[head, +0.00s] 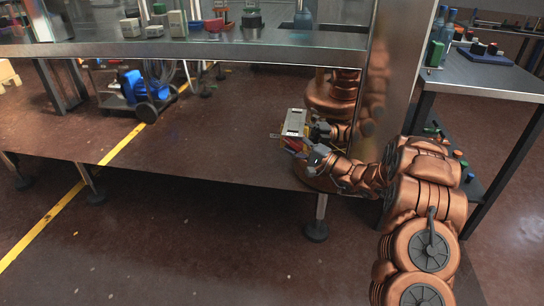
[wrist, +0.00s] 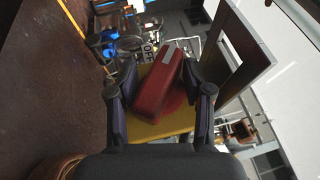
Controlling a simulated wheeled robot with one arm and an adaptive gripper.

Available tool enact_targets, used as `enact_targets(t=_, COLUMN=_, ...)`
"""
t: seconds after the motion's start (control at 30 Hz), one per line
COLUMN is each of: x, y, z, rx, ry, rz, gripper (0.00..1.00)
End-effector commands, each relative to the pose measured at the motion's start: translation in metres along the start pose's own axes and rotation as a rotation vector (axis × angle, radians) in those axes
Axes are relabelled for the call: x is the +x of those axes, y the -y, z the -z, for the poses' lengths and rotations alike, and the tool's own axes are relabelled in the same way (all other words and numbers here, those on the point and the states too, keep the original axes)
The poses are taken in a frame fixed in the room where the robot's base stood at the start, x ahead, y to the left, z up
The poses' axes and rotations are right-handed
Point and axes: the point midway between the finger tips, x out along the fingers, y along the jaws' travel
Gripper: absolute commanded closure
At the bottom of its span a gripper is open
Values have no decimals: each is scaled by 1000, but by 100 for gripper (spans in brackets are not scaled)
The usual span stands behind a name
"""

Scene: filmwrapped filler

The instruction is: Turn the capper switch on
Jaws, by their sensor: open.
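The capper switch shows in the wrist view as a red handle (wrist: 158,88) on a yellow plate (wrist: 160,130), with the letters OFF (wrist: 148,50) just beyond it. The handle lies tilted in the picture. My gripper (wrist: 158,92) is open, with one dark finger on each side of the handle; I cannot tell whether either finger touches it. In the head view my gripper (head: 304,150) is beside a small pale-topped box (head: 294,122) with red and yellow parts, low by the machine's edge. The handle's detail is too small there.
A long metal table (head: 180,48) with small boxes runs across the back. A shiny metal panel (head: 385,65) stands above my arm. A side table (head: 490,75) is at right. Open floor lies at front left.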

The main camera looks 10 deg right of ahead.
Motion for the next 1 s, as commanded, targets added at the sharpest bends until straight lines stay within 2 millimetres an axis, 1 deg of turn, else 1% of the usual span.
enact_targets(t=0.03, x=-1, y=3, z=0, rx=-7, ry=-2, rz=-15, gripper=50)
enact_targets(t=0.23, x=0, y=3, z=0, rx=-31, ry=0, rz=-73, gripper=50)
enact_targets(t=0.77, x=0, y=1, z=0, rx=-80, ry=0, rz=-196, gripper=50)
enact_targets(t=1.0, x=-22, y=5, z=1, rx=-79, ry=-3, rz=-196, gripper=50)
